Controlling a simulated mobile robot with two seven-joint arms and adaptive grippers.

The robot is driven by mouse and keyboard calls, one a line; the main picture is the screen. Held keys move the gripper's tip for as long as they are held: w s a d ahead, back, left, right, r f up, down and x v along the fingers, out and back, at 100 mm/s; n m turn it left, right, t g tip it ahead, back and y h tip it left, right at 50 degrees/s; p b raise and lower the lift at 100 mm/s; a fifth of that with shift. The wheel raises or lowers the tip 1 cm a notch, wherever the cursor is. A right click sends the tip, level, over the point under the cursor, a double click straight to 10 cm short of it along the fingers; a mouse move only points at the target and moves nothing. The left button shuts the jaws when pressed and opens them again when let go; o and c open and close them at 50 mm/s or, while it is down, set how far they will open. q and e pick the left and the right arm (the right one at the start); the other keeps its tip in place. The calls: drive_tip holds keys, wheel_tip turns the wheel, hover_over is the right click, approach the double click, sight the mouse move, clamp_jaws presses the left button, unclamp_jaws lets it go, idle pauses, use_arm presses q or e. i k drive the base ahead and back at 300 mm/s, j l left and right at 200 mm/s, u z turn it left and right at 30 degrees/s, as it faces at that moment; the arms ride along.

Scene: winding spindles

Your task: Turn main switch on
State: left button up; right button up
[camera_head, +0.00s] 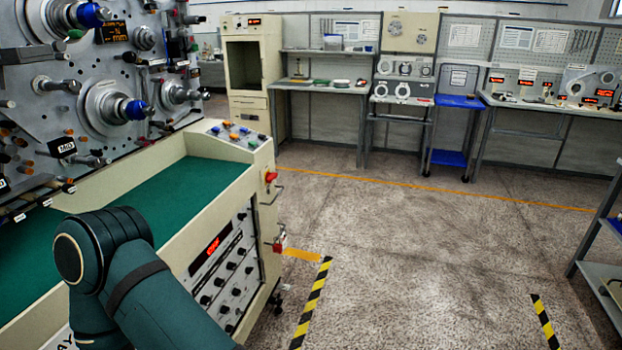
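A winding machine (225,165) with a cream cabinet stands at the left. Lower on the same edge is a red and yellow switch-like part (279,244). I cannot tell which of these is the main switch, nor its position. A dark green arm link of mine covers the lower left. Neither of my grippers is in view.
The machine's front panel (222,262) has a lit red display and several black knobs. A green work surface (150,205) lies above it. Grey floor (420,260) is open to the right, with yellow-black tape (312,305). Benches and a blue cart (452,130) line the back.

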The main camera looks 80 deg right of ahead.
sight(270, 178)
drive_tip(key=z, duration=2.25)
drive_tip(key=i+l+z, duration=0.1)
drive_tip(key=i, duration=0.3)
drive_tip(key=i+l+z, duration=0.15)
drive_tip(key=i, duration=0.3)
